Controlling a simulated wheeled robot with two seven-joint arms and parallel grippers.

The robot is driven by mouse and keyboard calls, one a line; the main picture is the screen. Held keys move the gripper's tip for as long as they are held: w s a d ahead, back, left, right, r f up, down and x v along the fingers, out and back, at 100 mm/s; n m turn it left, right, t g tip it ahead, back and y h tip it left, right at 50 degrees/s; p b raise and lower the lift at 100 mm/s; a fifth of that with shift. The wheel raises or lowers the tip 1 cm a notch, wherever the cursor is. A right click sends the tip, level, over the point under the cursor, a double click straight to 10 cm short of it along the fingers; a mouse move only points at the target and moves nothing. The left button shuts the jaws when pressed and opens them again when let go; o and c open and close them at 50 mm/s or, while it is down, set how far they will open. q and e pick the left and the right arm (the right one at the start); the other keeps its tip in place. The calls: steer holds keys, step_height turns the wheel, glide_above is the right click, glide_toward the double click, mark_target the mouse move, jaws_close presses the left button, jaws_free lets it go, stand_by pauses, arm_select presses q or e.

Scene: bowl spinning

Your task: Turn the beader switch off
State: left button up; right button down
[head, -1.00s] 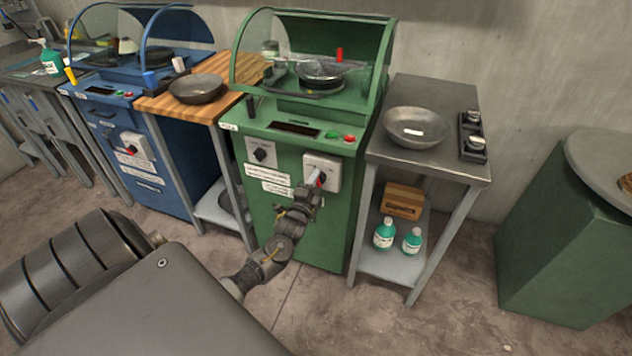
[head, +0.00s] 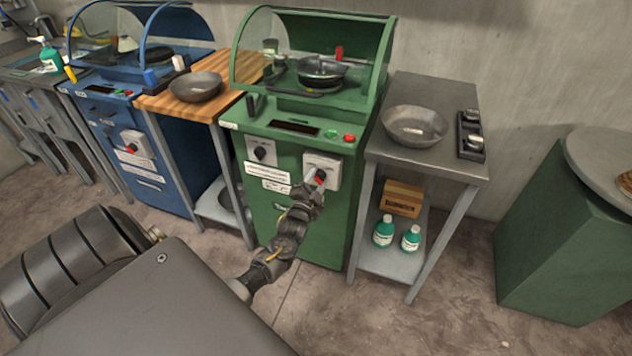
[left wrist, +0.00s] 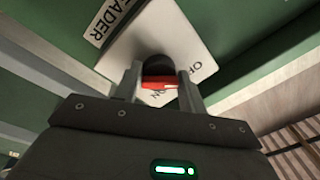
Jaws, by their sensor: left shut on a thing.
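The beader switch is a dark round knob (left wrist: 157,66) with a red handle (left wrist: 158,84) on a pale square plate on the green machine's front. In the left wrist view, part of a label ending in "ADER" (left wrist: 112,20) and the words "OFF" and "ON" show around it. The red handle also shows in the head view (head: 320,176). My left gripper (left wrist: 159,90) is shut on the switch handle, one finger on each side. It also shows in the head view (head: 315,184) at the plate. My right gripper is not in view.
The green machine (head: 290,220) has another dark knob (head: 261,153) left of the switch, and green and red buttons above. A steel side table (head: 455,165) with a bowl (head: 415,126) stands close on the right. A wooden-topped table (head: 158,102) and blue machine (head: 160,175) stand left.

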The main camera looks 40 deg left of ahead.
arm_select(q)
steer(key=shift+d+f, duration=0.1)
steer(key=shift+f, duration=0.1)
steer(key=o, duration=0.9)
steer(key=shift+r, duration=0.1)
steer(key=v, duration=1)
steer(key=shift+s+d, duration=0.15)
steer(key=shift+s, duration=0.25)
